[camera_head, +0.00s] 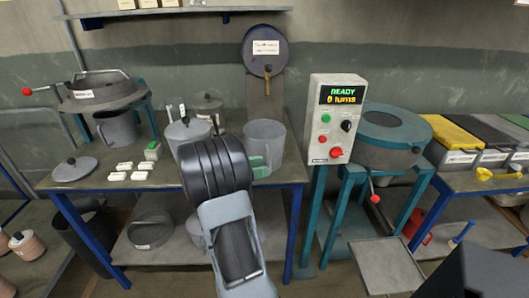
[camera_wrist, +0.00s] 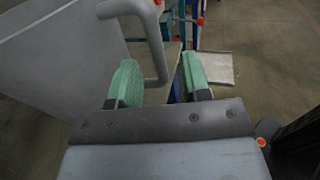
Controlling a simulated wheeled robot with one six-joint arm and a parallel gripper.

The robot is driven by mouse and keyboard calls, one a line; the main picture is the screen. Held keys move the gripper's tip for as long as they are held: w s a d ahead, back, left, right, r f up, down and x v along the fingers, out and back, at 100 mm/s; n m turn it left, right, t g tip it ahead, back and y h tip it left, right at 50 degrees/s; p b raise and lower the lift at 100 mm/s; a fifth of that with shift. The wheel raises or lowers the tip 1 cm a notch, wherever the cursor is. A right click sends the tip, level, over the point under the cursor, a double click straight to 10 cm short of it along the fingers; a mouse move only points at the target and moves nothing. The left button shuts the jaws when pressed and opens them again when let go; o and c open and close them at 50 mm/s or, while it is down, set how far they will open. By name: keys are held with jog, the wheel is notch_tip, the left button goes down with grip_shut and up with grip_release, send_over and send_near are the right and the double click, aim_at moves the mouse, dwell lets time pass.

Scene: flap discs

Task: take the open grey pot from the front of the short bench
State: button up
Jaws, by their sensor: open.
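The open grey pot (camera_head: 265,131) stands upright near the front right of the short bench (camera_head: 75,184). Its mouth has no lid. My gripper (camera_head: 258,165) reaches in from the front, and a green finger shows against the pot's lower side. In the wrist view the pot's grey wall (camera_wrist: 70,50) fills the left, with its bent handle (camera_wrist: 157,45) beside it. My open gripper (camera_wrist: 160,78) has its two green fingers on either side of the handle's lower part, with gaps showing. My arm hides part of the bench front in the head view.
A control box (camera_head: 336,120) reading "READY 0 turns" stands close to the right. A round teal-rimmed machine (camera_head: 390,135) is farther right. A flat grey tray (camera_head: 386,268) stands low at the front.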

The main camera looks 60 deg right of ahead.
jog(key=shift+x, duration=2.6)
jog(key=shift+r, duration=0.1)
grip_shut()
